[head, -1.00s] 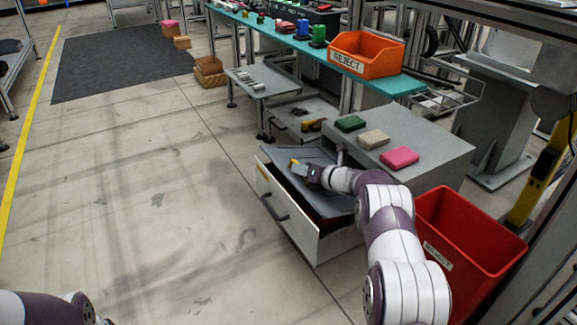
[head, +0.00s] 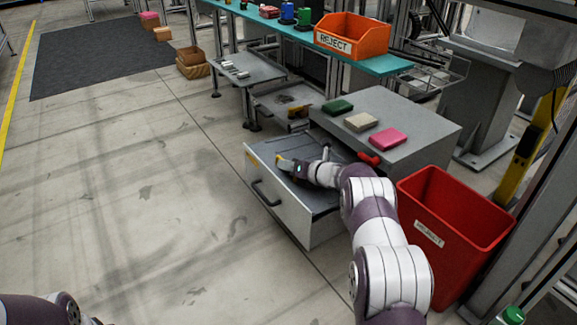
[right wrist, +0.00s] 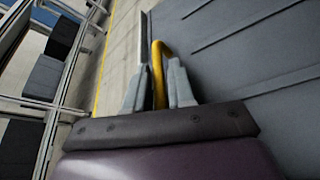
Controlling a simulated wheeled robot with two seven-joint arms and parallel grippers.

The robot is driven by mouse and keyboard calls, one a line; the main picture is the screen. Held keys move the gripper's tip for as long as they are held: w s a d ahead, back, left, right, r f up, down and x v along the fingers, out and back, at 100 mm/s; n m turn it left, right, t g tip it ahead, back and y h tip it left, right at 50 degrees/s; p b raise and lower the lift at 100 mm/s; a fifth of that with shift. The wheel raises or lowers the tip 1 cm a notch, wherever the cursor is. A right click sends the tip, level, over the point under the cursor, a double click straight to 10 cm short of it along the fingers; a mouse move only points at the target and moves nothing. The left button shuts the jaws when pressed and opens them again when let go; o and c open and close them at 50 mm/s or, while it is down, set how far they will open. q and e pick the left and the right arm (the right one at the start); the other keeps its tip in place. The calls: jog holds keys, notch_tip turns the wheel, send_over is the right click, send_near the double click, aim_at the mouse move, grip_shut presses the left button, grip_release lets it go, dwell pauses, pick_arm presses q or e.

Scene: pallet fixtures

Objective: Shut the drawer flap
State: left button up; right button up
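The open drawer (head: 285,207) stands out from the grey cabinet. Its front has a dark bar handle. The grey ribbed flap (head: 318,202) lies nearly level across the drawer top and covers what I can see of its inside; the ribbed panel also fills the right of the right wrist view (right wrist: 250,60). My right gripper (head: 288,165) is over the flap, near the drawer's left side. Its fingers (right wrist: 158,85) close around a yellow curved handle (right wrist: 160,55) at the flap's edge. My left gripper is out of view; only part of that arm shows.
Green (head: 338,106), cream (head: 361,122) and pink (head: 388,138) blocks lie on the cabinet top (head: 420,125). A red lever (head: 369,158) shows at the cabinet front. A red bin (head: 455,225) stands close right of my arm. The floor to the left is clear.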

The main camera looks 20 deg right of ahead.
jog(key=shift+r, duration=0.1)
dwell(0.4)
jog(key=p+v, duration=0.4)
jog(key=v, duration=0.1)
jog(key=shift+s+d+r+p, duration=0.1)
jog(key=shift+r+p, duration=0.2)
jog(key=shift+r, duration=0.2)
jog(key=p+v, duration=0.1)
jog(key=v, duration=0.1)
jog(key=p+v, duration=0.1)
jog(key=v, duration=0.1)
jog(key=p+v, duration=0.1)
jog(key=v, duration=0.1)
jog(key=shift+s+d+f, duration=0.15)
jog(key=shift+s+f, duration=0.1)
jog(key=shift+s, duration=0.15)
jog(key=shift+s+d+f, duration=0.1)
jog(key=shift+s, duration=0.2)
